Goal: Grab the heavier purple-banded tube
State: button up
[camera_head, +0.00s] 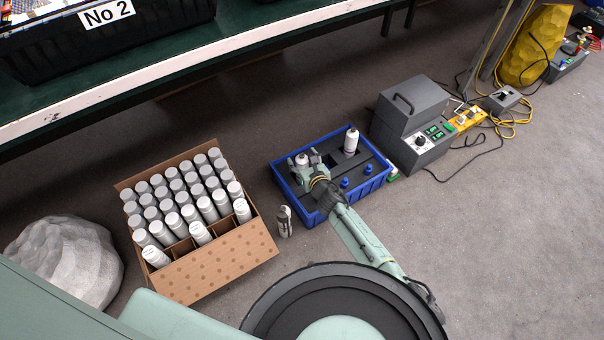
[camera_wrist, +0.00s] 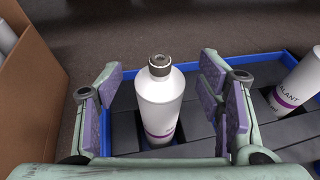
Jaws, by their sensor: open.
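A white tube with a purple band (camera_wrist: 160,103) stands upright between the two open fingers of my gripper (camera_wrist: 157,102) in the wrist view, with visible space on both sides. In the head view this tube (camera_head: 302,160) shows only in part past my gripper (camera_head: 309,161). A second white purple-banded tube (camera_wrist: 300,85) stands tilted in the picture at the right of the wrist view; in the head view it (camera_head: 351,141) stands at the back of the blue tray (camera_head: 381,186). I cannot tell by sight which tube is heavier.
A cardboard box (camera_head: 222,258) with many white tubes stands left of the tray. A small dark-and-white bottle (camera_head: 284,221) stands between them. Blue-capped items (camera_head: 368,169) sit in the tray's front right. A grey instrument (camera_head: 412,113) stands behind it, and a pale rock (camera_head: 66,261) lies far left.

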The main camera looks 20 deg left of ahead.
jog(key=shift+w+a+f, duration=0.15)
jog(key=shift+w+a, duration=0.15)
jog(key=shift+c, duration=0.3)
grip_shut()
dwell(0.4)
